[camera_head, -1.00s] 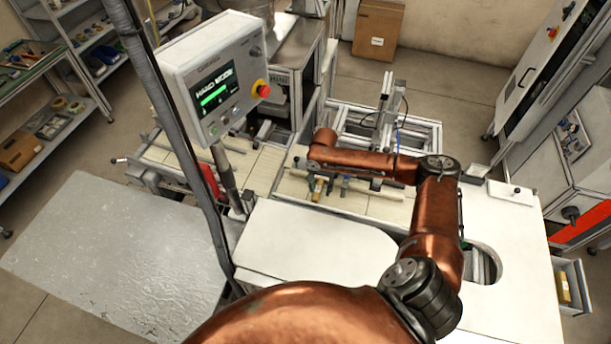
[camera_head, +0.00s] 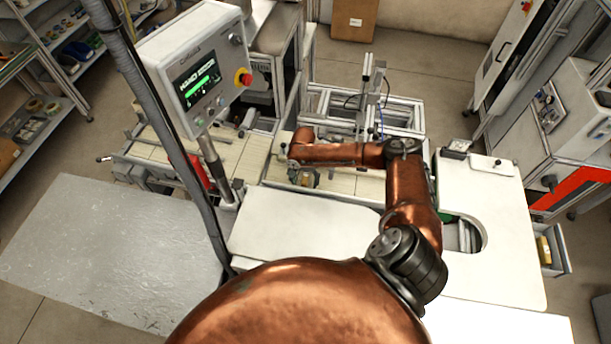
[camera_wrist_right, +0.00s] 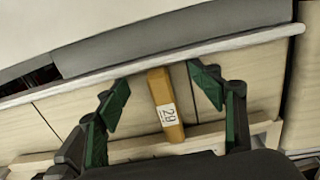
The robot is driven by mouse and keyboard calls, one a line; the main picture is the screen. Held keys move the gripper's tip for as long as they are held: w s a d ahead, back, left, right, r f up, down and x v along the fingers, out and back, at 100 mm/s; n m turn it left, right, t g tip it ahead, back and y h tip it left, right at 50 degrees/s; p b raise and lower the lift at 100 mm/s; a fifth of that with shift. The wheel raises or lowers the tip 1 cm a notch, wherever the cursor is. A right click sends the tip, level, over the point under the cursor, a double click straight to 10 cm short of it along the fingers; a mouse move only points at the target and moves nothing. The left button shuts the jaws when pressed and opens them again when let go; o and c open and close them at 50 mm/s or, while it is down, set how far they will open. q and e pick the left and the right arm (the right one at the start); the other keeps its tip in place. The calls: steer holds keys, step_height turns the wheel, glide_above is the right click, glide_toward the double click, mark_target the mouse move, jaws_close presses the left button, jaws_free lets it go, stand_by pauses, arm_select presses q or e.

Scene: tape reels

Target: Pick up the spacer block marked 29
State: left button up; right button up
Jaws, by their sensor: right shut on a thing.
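The spacer block marked 29 (camera_wrist_right: 160,86) is an orange-yellow bar with a white label reading 29. Pale slats lie behind the block. In the head view my right gripper (camera_head: 304,180) is low over the pale slatted bed, below the end of my copper arm, and the block is too small there to read. My left gripper is in neither view.
A control panel (camera_head: 200,75) on a post stands left of my arm. An aluminium frame (camera_head: 370,100) rises behind the slatted bed (camera_head: 345,183). A white tabletop (camera_head: 300,225) lies in front, mostly clear. A metal rail (camera_wrist_right: 150,62) runs beyond the block.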

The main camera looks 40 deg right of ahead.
steer(key=o, duration=0.5)
steer(key=shift+d+f, duration=0.1)
steer(key=shift+f, duration=0.05)
steer(key=shift+c, duration=0.2)
steer(key=shift+d+f, duration=0.1)
steer(key=shift+d, duration=0.1)
steer(key=shift+c, duration=0.7)
steer(key=shift+w+d+f, duration=0.2)
steer(key=shift+f, duration=0.05)
steer(key=shift+c, duration=0.8)
steer(key=shift+w, duration=0.15)
steer(key=shift+c, duration=0.8)
steer(key=shift+a, duration=0.1)
steer(key=shift+c, duration=0.7)
steer(key=shift+r, duration=0.2)
steer(key=shift+c, duration=0.8)
steer(key=shift+s, duration=0.2)
steer(key=c, duration=0.3)
jaws_close()
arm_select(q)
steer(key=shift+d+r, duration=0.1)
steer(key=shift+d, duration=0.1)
